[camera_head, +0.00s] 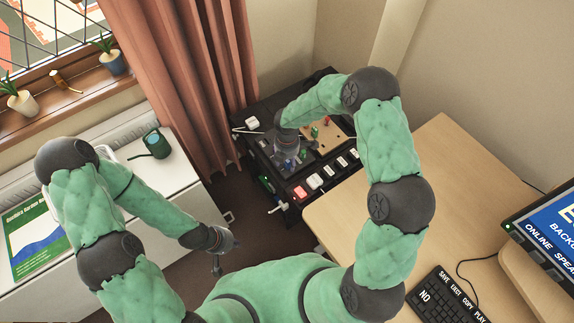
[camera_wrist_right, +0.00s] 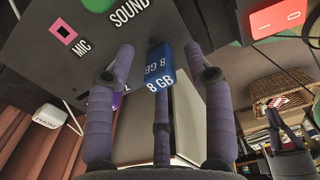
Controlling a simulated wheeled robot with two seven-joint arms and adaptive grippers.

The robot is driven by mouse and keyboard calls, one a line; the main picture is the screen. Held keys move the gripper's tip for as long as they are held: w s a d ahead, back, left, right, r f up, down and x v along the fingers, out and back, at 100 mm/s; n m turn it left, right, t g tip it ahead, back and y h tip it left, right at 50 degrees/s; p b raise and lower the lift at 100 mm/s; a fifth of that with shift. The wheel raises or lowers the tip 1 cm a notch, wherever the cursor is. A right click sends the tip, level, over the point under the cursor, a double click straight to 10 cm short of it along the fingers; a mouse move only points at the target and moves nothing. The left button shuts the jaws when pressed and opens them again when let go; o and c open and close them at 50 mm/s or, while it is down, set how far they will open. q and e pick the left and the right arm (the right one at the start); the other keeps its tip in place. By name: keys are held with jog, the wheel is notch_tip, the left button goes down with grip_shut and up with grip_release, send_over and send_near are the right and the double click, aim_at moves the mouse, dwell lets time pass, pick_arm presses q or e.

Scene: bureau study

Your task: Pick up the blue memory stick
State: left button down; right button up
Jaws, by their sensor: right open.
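The blue memory stick (camera_wrist_right: 160,68), marked "8 GB", stands out from a dark panel in the right wrist view. My right gripper (camera_wrist_right: 158,56) is open, with its purple-grey fingers on either side of the stick and a third finger below it in the picture. I cannot tell whether any finger touches it. In the head view my right gripper (camera_head: 288,158) is over the black console, and its fingers partly hide what is under them. My left gripper (camera_head: 225,254) hangs empty above the floor, its fingers spread apart.
The black console (camera_head: 262,112) carries several small blocks and switches. A purple piece (camera_wrist_right: 117,99) is partly hidden behind a finger. A wooden desk (camera_head: 440,150) with a keyboard (camera_head: 447,297) is at the right.

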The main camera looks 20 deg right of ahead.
jog(key=shift+f, duration=0.3)
jog(key=c, duration=1.1)
jog(key=shift+o, duration=0.2)
jog(key=shift+r, duration=0.2)
